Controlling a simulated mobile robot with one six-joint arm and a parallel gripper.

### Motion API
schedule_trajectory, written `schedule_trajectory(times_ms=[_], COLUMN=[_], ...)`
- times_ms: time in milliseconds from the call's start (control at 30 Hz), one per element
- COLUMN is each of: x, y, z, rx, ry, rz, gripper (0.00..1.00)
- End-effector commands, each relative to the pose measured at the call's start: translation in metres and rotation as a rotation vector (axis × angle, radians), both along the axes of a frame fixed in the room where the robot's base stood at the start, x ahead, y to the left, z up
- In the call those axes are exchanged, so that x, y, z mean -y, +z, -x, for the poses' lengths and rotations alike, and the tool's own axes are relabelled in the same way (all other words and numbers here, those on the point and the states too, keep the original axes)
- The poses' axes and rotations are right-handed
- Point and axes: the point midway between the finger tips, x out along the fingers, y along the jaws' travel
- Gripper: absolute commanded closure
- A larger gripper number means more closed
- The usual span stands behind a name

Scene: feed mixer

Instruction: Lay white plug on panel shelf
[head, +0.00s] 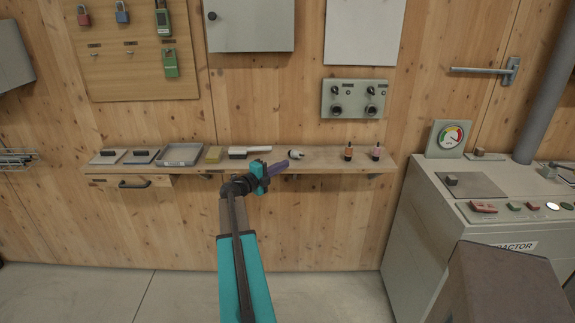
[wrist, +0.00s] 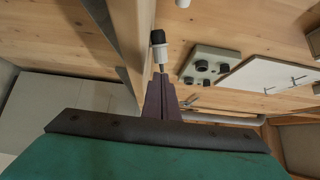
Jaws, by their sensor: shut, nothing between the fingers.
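The white plug (head: 298,155) is at the wooden shelf (head: 325,162) in the head view, just beyond my fingertips. It appears to lie on its side on the shelf. In the wrist view the white plug (wrist: 160,53) shows a white body, a dark end and a thin metal pin pointing toward my fingers. My gripper (head: 296,154) has purple fingers, shut and empty, reaching over the shelf from the left. In the wrist view my gripper (wrist: 161,78) is close to the pin; I cannot tell whether they touch.
An orange plug (head: 348,154) and a pink plug (head: 376,153) stand to the right on the shelf. A brush (head: 250,150), a yellow block (head: 214,154) and a grey tray (head: 180,154) lie to the left. A socket panel (head: 354,99) hangs above. The grey machine (head: 435,220) stands at right.

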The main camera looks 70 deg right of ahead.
Motion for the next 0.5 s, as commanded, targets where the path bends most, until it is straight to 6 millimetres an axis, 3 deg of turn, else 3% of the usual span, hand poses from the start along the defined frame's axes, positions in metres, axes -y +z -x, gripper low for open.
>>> schedule_trajectory(times_ms=[200,500], x=[-0.033,-0.053], y=[-0.001,0.0], z=[-0.013,-0.023], rx=[0.0,0.0], ry=[0.002,0.0], rz=[0.0,0.0], gripper=[1.0,1.0])
